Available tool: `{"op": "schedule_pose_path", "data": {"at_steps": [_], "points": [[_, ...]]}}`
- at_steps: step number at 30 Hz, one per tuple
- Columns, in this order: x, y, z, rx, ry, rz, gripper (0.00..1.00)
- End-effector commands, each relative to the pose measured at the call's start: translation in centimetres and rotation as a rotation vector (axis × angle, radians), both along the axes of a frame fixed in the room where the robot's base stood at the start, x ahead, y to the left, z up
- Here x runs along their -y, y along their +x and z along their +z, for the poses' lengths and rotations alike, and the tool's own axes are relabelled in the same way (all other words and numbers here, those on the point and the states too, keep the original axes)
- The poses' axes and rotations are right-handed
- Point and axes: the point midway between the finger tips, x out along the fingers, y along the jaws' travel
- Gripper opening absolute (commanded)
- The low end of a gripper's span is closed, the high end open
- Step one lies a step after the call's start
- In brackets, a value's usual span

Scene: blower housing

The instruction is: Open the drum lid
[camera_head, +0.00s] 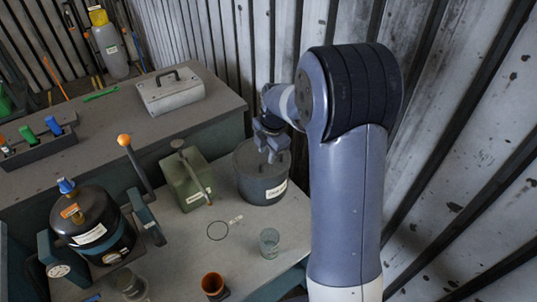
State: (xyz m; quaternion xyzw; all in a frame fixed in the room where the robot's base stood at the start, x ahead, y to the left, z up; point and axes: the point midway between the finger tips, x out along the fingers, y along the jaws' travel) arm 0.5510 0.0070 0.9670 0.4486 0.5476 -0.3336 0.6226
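A dark grey cylindrical drum (260,190) with a white label stands on the lower bench, right of the middle. Its flat round lid (245,160) is on top and looks level. My gripper (271,155) points down over the lid, at its middle to right part. The fingers hide the lid's middle, so any knob or handle there is not clear. The fingers are small and dark, and I cannot tell whether they touch the lid or hold something.
A green can (188,182) with a lever stands just left of the drum. A glass (269,242) and an orange-brown cup (213,285) stand in front. A black lidded pot (95,225) is at left. A grey toolbox (171,91) sits on the higher bench behind.

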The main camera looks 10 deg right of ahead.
Motion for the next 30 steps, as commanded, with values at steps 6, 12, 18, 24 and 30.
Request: {"op": "schedule_pose_path", "data": {"at_steps": [6, 12, 18, 24, 30], "points": [[-0.2, 0.5, -2.9, 0.0, 0.001, 0.0, 0.33], [-0.3, 0.7, -3.7, 0.002, 0.0, 0.0, 0.33], [-0.3, 0.7, -3.8, 0.002, 0.0, 0.0, 0.33], [-0.3, 0.7, -3.7, 0.001, -0.001, 0.0, 0.18], [-0.3, 0.7, -3.7, 0.001, -0.001, 0.0, 0.01]]}}
